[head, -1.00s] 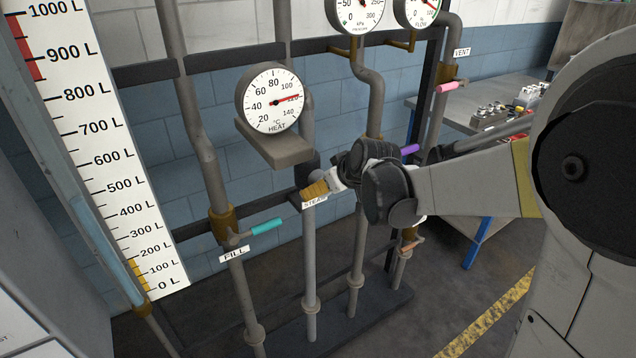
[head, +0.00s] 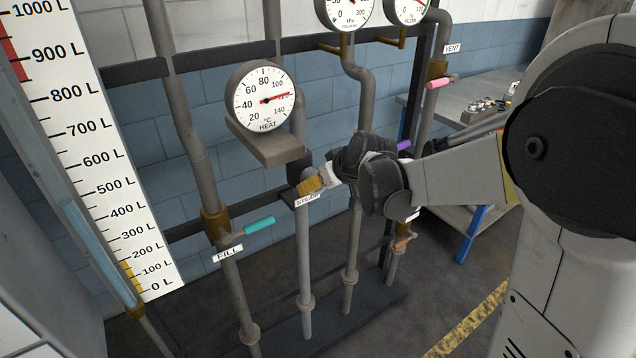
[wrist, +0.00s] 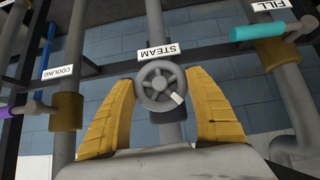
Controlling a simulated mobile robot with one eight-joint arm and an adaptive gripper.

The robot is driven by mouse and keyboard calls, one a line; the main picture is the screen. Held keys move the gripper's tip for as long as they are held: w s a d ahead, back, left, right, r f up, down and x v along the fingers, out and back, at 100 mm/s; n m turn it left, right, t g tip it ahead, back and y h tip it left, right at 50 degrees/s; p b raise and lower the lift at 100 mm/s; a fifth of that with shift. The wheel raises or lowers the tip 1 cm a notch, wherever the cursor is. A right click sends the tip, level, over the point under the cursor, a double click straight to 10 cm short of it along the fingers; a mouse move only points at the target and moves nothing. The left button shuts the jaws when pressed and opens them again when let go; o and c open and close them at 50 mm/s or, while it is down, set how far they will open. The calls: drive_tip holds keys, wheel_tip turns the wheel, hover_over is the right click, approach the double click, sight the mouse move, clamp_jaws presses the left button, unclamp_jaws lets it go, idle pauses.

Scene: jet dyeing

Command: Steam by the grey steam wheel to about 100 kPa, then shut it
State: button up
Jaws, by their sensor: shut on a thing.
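The grey steam wheel (wrist: 161,86) is a small spoked handwheel with a white mark on its lower right rim in the wrist view. The STEAM label (wrist: 156,50) is upside down beside it. My gripper (wrist: 162,95) has its yellow fingers on either side of the wheel and is shut on it. In the head view my gripper (head: 313,185) is at the steam pipe, and the wheel is hidden there. The kPa pressure gauge (head: 345,14) is cut off by the top edge, so I cannot read its pressure.
The heat gauge (head: 264,98) reads about 120 °C. The teal fill handle (head: 258,224) is left of my gripper. The purple cooling handle (wrist: 22,109) and pink vent handle (head: 438,82) are on other pipes. A bench (head: 462,104) stands behind my arm.

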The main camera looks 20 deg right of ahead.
drive_tip(key=y, duration=0.1)
drive_tip(key=m+y, duration=0.1)
drive_tip(key=y, duration=0.1)
drive_tip(key=shift+d+m+g, duration=0.2)
drive_tip(key=shift+m+g, duration=0.1)
drive_tip(key=shift+g, duration=0.1)
drive_tip(key=shift+f+m+y+b, duration=0.1)
drive_tip(key=shift+m+y+b, duration=0.3)
drive_tip(key=shift+m+y, duration=0.7)
drive_tip(key=shift+g+y, duration=0.3)
drive_tip(key=shift+y, duration=0.2)
drive_tip(key=o, duration=1.2)
drive_tip(key=v, duration=1.2)
